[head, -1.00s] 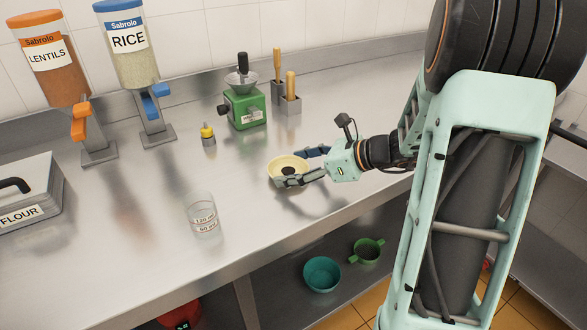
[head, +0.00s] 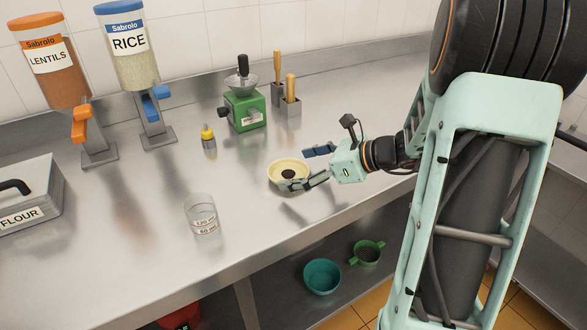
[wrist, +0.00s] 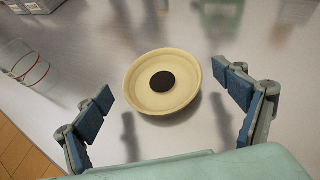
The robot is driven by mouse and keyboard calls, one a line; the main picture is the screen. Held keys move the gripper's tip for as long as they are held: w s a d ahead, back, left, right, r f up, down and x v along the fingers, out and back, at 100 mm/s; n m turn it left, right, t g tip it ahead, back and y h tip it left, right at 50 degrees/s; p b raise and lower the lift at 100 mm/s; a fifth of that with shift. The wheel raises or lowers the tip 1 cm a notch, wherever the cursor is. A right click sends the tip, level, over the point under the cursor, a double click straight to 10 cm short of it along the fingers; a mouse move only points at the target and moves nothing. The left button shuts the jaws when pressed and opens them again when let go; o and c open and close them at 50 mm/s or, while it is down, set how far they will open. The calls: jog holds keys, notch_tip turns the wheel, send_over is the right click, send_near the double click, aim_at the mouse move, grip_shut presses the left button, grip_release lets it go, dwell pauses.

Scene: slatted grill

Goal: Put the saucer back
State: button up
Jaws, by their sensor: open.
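The saucer (head: 289,166) is a shallow cream-yellow dish with a dark round spot at its centre. It rests on the steel counter, and it also shows in the wrist view (wrist: 163,100), just beyond my fingers. My gripper (head: 318,166) is open and empty, to the right of the saucer in the head view. In the wrist view the blue-padded fingers of my gripper (wrist: 168,108) are spread wide, one on each side of the saucer's near part, with visible gaps to its rim. In the head view the near finger overlaps the saucer's edge.
A measuring glass (head: 202,215) stands left of the saucer. A yellow-topped bottle (head: 208,139), green grinder (head: 246,110) and utensil holders (head: 289,106) stand behind. Rice (head: 131,50) and lentils (head: 53,65) dispensers and a flour box (head: 28,195) are left. A teal bowl (head: 321,276) sits on the lower shelf.

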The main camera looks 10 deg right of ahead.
jog(key=p+v, duration=0.1)
jog(key=v, duration=1)
jog(key=shift+f, duration=0.1)
